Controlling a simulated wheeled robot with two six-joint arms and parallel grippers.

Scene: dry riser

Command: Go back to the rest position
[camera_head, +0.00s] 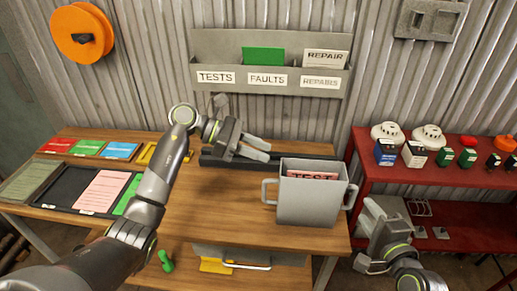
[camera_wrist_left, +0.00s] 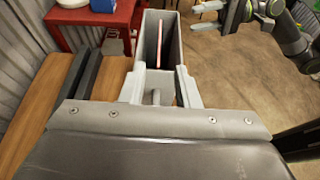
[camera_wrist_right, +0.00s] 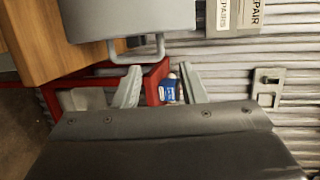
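A grey two-handled bin (camera_head: 308,202) stands upright on the wooden table, with a pink card marked TESTS (camera_head: 313,175) inside. My left gripper (camera_head: 263,150) is open and empty, behind and left of the bin's left handle (camera_head: 267,191). In the left wrist view the bin (camera_wrist_left: 183,90) lies beyond the spread fingers, and its handle shows between them. My right gripper (camera_head: 370,240) is low beside the table's right edge. The right wrist view shows its fingers (camera_wrist_right: 160,88) spread with nothing held; the bin's other handle (camera_wrist_right: 140,55) is above them.
A wall rack (camera_head: 270,78) holds a green card and a REPAIR card. A dark tray (camera_head: 72,188) with coloured cards lies at the table's left. A red shelf (camera_head: 450,178) with detectors and small boxes stands right. A drawer (camera_head: 240,258) with a handle is under the tabletop.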

